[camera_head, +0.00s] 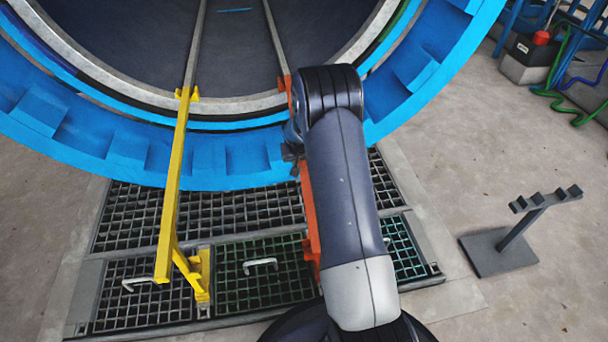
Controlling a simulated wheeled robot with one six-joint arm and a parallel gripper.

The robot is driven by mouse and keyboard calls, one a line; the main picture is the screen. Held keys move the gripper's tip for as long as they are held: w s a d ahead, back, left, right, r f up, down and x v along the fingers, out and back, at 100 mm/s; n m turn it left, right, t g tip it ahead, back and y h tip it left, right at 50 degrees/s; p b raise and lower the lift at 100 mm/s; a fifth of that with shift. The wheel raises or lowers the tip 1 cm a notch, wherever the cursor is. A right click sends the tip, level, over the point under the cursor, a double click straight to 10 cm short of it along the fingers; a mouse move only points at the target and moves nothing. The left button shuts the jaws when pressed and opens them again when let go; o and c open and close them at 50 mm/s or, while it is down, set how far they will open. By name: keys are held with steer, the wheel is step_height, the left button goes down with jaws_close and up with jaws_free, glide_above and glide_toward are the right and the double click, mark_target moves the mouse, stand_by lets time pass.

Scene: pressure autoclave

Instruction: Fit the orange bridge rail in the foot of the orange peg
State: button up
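The orange bridge rail (309,212) runs from the autoclave rim down over the floor grating, partly hidden behind my arm. Orange also shows at the rim, at the end of the right inner track (284,84); I cannot tell whether this is the peg or the rail's end. The lower end of the rail is near the grating's front, where an orange foot or peg cannot be made out clearly. My gripper (292,152) is mostly hidden by my arm; a dark part of it shows beside the rail's upper half. Its fingers cannot be seen clearly.
A yellow rail (172,190) spans from the left track to a yellow support (201,277) on the grating. The blue autoclave ring (215,160) fills the top. A dark stand (500,250) is on the floor at right. White handles (260,264) lie on the grating.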

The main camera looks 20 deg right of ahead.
jaws_close()
stand_by(0.8)
steer(key=shift+r, duration=0.1)
